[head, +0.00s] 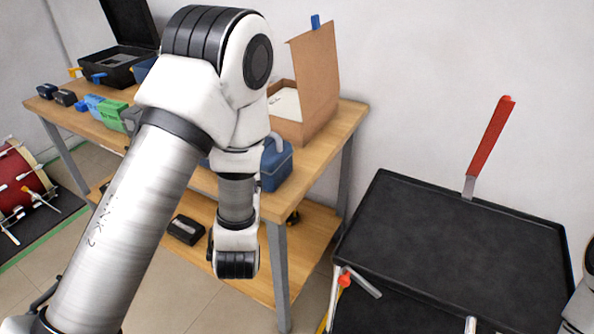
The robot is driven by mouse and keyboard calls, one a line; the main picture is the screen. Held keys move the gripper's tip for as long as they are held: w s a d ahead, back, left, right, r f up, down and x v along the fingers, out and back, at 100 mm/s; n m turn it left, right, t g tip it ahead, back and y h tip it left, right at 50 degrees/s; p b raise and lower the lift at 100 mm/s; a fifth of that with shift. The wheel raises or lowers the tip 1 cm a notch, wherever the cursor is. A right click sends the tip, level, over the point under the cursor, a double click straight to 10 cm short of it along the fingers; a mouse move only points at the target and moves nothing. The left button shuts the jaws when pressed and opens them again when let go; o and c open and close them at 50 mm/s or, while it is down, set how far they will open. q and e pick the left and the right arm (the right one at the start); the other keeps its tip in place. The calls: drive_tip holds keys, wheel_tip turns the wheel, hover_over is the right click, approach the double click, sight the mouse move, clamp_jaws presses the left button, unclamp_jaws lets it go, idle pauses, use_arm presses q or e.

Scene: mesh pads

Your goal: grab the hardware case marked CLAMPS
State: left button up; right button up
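No marking that reads CLAMPS can be made out in the head view. Possible cases are a blue case (276,165) at the bench's near right corner, partly behind my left arm, and a green box (109,114) with a blue item (90,103) beside it on the left. A small black case (186,229) lies on the lower shelf. My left arm crosses the middle of the view, in front of the bench, and hides part of its top. Its wrist end hangs before the bench; no gripper fingers show. Only a sliver of my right arm shows at the right edge.
The wooden workbench (345,118) holds an open cardboard box (318,85) and an open black case (112,66). A black tray cart (450,235) with a red-handled tool (490,140) stands right. A red drum-like object (20,180) sits left. Floor shows between.

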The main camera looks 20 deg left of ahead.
use_arm(q)
drive_tip(key=shift+t, duration=0.4)
drive_tip(key=x, duration=0.4)
drive_tip(key=r+x, duration=0.1)
drive_tip(key=x, duration=0.3)
drive_tip(key=r+x, duration=0.1)
drive_tip(key=x, duration=0.4)
drive_tip(key=shift+a+r+p, duration=0.1)
drive_tip(key=shift+r+p, duration=0.05)
drive_tip(key=shift+p, duration=0.2)
clamp_jaws()
drive_tip(key=shift+r, duration=0.1)
use_arm(e)
drive_tip(key=shift+w+a, duration=0.1)
drive_tip(key=shift+a, duration=0.15)
